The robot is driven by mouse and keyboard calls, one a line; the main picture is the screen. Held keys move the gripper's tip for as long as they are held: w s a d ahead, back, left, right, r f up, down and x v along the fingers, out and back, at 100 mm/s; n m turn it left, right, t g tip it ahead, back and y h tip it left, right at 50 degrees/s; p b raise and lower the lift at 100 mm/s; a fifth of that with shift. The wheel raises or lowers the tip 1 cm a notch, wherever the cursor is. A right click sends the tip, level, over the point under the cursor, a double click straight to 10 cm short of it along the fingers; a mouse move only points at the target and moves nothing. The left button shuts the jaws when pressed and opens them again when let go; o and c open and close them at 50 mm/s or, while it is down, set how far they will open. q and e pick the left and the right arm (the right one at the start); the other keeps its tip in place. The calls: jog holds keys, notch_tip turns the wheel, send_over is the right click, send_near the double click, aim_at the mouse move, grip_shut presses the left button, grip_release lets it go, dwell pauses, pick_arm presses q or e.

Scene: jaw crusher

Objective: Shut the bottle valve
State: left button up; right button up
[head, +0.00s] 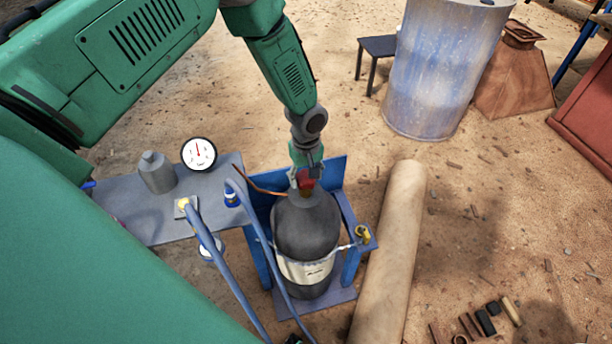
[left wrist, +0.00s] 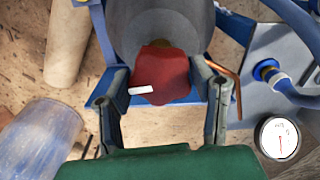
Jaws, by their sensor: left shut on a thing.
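A dark grey gas bottle (head: 306,228) stands upright in a blue stand (head: 348,248) in the head view. Its red valve knob (head: 305,181) is on top and shows large in the left wrist view (left wrist: 160,76), with a white mark on it. My left gripper (head: 305,175) reaches down from above onto the knob. In the left wrist view its two fingers (left wrist: 166,88) are on either side of the knob, shut on it. The fingers partly hide the knob in the head view. My right gripper is not in view.
A grey side table (head: 130,214) left of the bottle holds a gauge (head: 199,154) and a grey canister (head: 157,172). Blue hoses (head: 218,258) run in front. A tan pipe (head: 391,250) lies to the right. A blue-white drum (head: 436,75) stands behind.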

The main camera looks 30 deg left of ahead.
pick_arm(q)
jog(key=shift+w+r, duration=0.1)
jog(key=shift+w, duration=0.1)
jog(key=shift+m, duration=0.7)
jog(key=m, duration=0.3)
jog(key=shift+w+a, duration=0.1)
jog(key=shift+a, duration=0.1)
jog(key=m, duration=0.5)
jog(key=shift+m, duration=0.4)
jog(key=m, duration=0.4)
jog(key=shift+r+m, duration=0.1)
jog(key=shift+m, duration=0.2)
jog(key=m, duration=0.4)
jog(key=shift+d+m, duration=0.1)
jog(key=shift+m, duration=0.3)
